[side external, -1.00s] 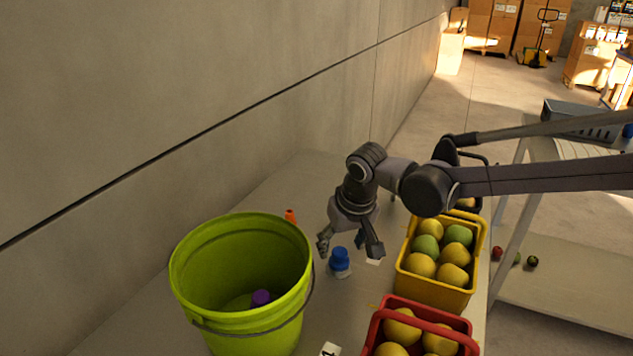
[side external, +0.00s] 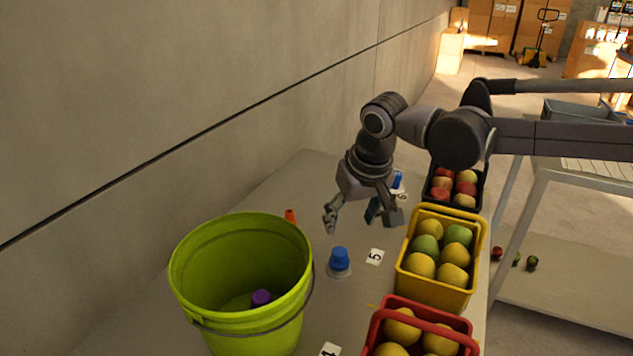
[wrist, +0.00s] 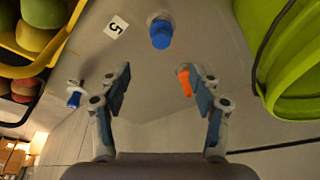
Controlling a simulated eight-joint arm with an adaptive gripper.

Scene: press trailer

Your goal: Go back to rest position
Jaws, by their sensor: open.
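My gripper (side external: 363,220) is open and empty above the table, behind the blue-capped object (side external: 339,262) in the side view. In the wrist view, my gripper (wrist: 160,95) has its fingers spread wide, with bare table between them. The blue-capped object (wrist: 160,32) stands beyond the fingertips there. An orange object (wrist: 185,82) shows close to the right finger, and it also stands behind the green bucket in the side view (side external: 290,216).
A green bucket (side external: 190,290) holding a purple item (side external: 261,298) stands at left. Yellow (side external: 432,291), red (side external: 375,335) and black (side external: 483,190) baskets of fruit line the right edge. A "5" card (side external: 375,256) lies on the table. A wall runs along the left.

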